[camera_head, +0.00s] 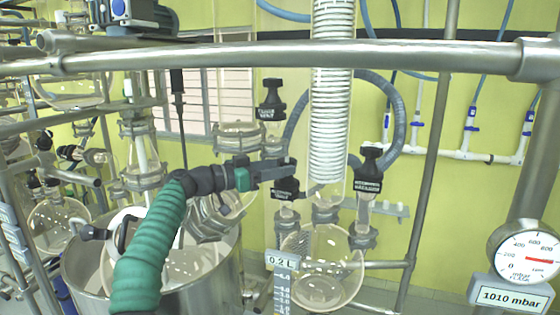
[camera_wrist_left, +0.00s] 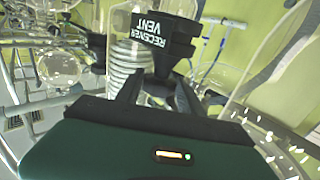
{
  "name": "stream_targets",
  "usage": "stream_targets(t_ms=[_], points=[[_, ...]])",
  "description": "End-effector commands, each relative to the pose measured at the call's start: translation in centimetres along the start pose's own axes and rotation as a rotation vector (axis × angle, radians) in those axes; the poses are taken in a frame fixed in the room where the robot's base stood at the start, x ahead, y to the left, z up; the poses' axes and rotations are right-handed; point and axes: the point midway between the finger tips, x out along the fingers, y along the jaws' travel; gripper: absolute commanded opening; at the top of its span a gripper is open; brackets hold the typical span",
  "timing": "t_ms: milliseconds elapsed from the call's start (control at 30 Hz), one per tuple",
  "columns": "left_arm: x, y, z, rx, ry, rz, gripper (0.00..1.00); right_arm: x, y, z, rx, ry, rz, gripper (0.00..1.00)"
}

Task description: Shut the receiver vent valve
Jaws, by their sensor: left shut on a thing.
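The receiver vent valve (camera_head: 286,188) is a black knob with a white-lettered label, on a glass neck above the round receiver flask (camera_head: 322,268). In the left wrist view its label, RECEIVER VENT (camera_wrist_left: 160,35), appears upside down, close in front of my fingers. My left gripper (camera_head: 288,166) reaches in from the left on a green-sleeved arm and is shut on the top of this valve. The fingers also show in the left wrist view (camera_wrist_left: 157,84); they hide part of the handle. I cannot tell the valve's turn position. My right gripper is not in view.
Similar black valves stand at the upper left (camera_head: 271,100) and at the right (camera_head: 369,170). A white coiled column (camera_head: 333,90) rises close behind my gripper. A steel rail (camera_head: 250,56) crosses above. A round gauge (camera_head: 528,253) and a 1010 mbar display (camera_head: 508,297) are at right.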

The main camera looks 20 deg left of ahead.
Motion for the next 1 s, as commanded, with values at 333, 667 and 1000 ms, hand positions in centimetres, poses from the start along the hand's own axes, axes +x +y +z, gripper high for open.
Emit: stream_targets(t_ms=[333, 667, 1000], points=[[-0.1, -0.2, -0.4, 0.001, 0.009, -0.006, 0.04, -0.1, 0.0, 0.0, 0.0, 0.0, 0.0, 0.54], [-0.1, -0.1, -0.2, 0.001, 0.005, -0.003, 0.54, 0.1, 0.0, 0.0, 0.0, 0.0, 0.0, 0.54], [-6.9, -0.3, 0.6, 0.003, 0.005, -0.008, 0.54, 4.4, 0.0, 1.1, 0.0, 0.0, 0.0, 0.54]])
